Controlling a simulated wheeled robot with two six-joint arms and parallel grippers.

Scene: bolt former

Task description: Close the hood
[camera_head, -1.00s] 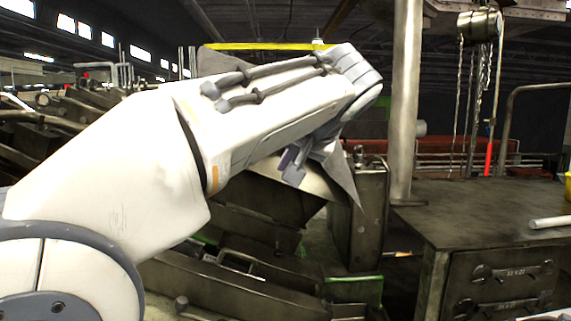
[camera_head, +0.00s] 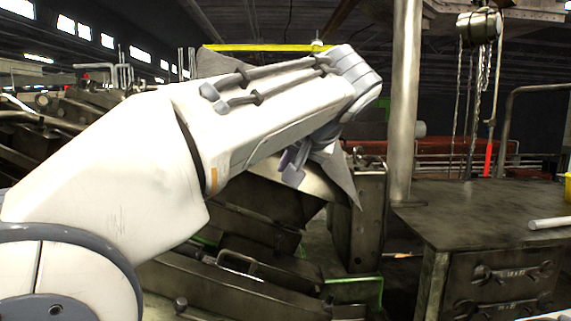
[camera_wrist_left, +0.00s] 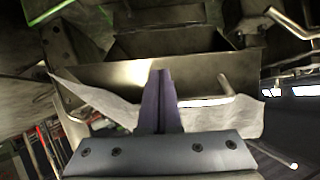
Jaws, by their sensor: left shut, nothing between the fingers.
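Another grey sheet part shows above the arm (camera_head: 212,63). My left gripper (camera_head: 291,167) hangs below the wrist, in front of the sheet. In the left wrist view its purple fingers (camera_wrist_left: 160,78) are shut together and empty. A pale sheet (camera_wrist_left: 105,100) spreads behind and to both sides of them. I cannot tell whether the fingers touch it. My right gripper is not in view.
A dark metal cabinet (camera_head: 470,215) stands at the right, with a white rod (camera_head: 549,223) on its top. A vertical post (camera_head: 404,100) rises beside it. Dark machine parts (camera_head: 250,265) fill the space below the arm. A chain hoist (camera_head: 480,25) hangs at the upper right.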

